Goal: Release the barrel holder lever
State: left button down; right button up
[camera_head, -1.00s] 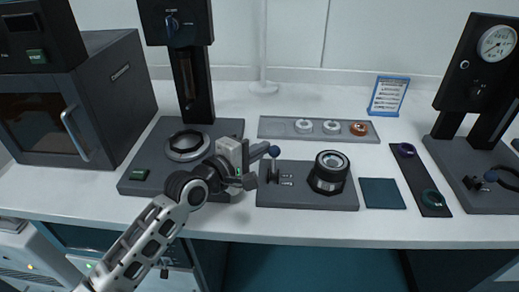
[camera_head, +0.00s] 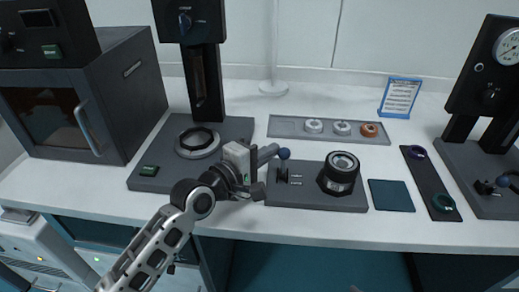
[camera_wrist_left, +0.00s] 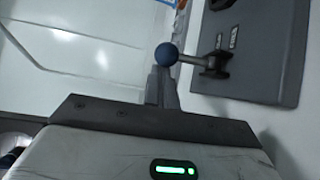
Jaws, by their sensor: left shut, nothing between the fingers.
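The barrel holder lever is a short rod with a blue ball knob (camera_head: 284,154), on a small dark bracket at the left of a grey base plate (camera_head: 315,201). The black barrel holder (camera_head: 340,172) with a pale ring on top stands at the plate's right. My left gripper (camera_head: 271,152) is shut and empty, just left of the knob. In the left wrist view the blue knob (camera_wrist_left: 167,55) shows just beyond the shut fingertips (camera_wrist_left: 160,80), with the rod running right to its bracket. I cannot tell whether they touch. My right gripper is out of view.
A tray (camera_head: 280,134) with several rings lies behind. A dark press stand (camera_head: 150,180) is at the left, close under my left arm. A teal mat (camera_head: 391,195) and a dark strip (camera_head: 422,178) lie to the right. The table's front edge is clear.

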pick_arm(q)
jog(key=shift+s+d+f+b, duration=0.1)
jog(key=shift+s+d+b, duration=0.05)
jog(key=shift+s+b, duration=0.15)
jog(key=shift+m+t+h, duration=0.3)
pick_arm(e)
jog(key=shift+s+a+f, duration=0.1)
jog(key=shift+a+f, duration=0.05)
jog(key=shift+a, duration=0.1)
pick_arm(q)
jog(key=b+v, duration=0.1)
jog(key=v, duration=1.3)
jog(key=shift+s, duration=0.15)
jog(key=shift+s+a+b, duration=0.3)
jog(key=shift+a, duration=0.2)
jog(key=shift+s+a, duration=0.2)
jog(key=shift+s, duration=0.05)
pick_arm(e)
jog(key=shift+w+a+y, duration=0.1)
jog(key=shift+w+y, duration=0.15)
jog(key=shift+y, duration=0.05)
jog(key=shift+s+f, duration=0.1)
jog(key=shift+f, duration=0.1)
